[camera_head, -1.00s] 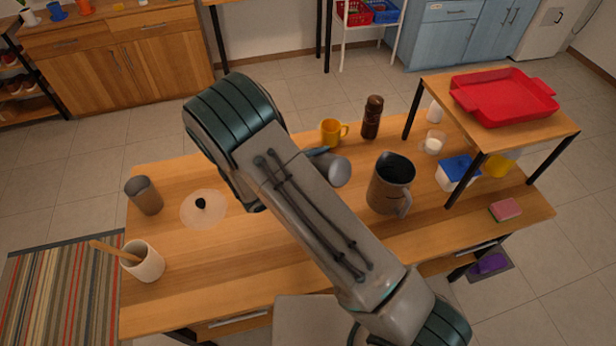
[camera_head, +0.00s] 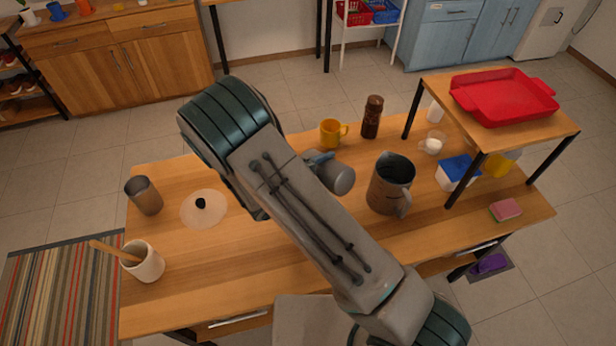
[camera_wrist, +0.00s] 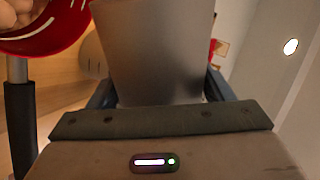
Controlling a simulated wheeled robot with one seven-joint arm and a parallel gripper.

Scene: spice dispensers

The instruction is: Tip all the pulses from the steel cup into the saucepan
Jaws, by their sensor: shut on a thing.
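My gripper (camera_wrist: 160,92) is shut on the steel cup (camera_wrist: 155,45), which stands between its two fingers in the wrist view. In the head view the cup (camera_head: 338,177) shows as a grey cylinder lying well over on its side beside my arm, with one bluish finger of my gripper (camera_head: 318,158) at it. I cannot see into the cup or tell what is left in it. A red round vessel (camera_wrist: 62,38), perhaps the saucepan, shows at the upper left of the wrist view, with brownish contents I cannot make out. My arm hides that area in the head view.
A grey jug (camera_head: 390,187), yellow mug (camera_head: 330,133) and brown grinder (camera_head: 372,118) stand near the cup. A metal tumbler (camera_head: 145,196), glass lid (camera_head: 203,209) and utensil crock (camera_head: 143,263) are at the left. A raised shelf (camera_head: 545,127) bears a red tray (camera_head: 503,98).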

